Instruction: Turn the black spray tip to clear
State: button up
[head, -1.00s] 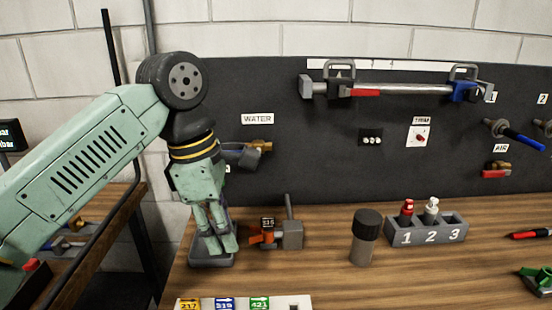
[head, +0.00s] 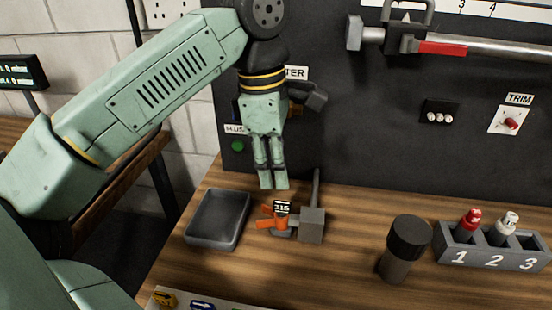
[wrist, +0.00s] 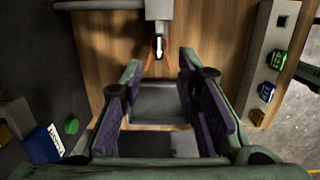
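The black spray tip (head: 283,207) shows a white "315" and sits in an orange guard (head: 266,219) joined to a grey block (head: 312,226) on the bench. In the wrist view the black tip (wrist: 158,47) carries a white arrow, at the top centre between orange parts. My gripper (head: 273,186) points down, above and slightly behind the tip in the head view. In the wrist view its fingers (wrist: 160,75) are apart with nothing between them. The tip lies beyond the fingertips, and I see no contact.
An empty grey tray (head: 218,219) stands left of the block. A rail with yellow and blue tips (head: 203,304) lies at the front. The black panel (head: 380,150) rises behind.

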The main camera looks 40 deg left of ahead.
aim_at(281, 203)
jog(key=f+b, duration=0.1)
jog(key=f, duration=0.1)
jog(key=f+b, duration=0.2)
jog(key=f, duration=0.1)
jog(key=f+b, duration=0.2)
jog(key=shift+w+d+f, duration=0.3)
jog(key=shift+d+f, duration=0.1)
jog(key=shift+c, duration=0.3)
grip_shut()
dwell(0.4)
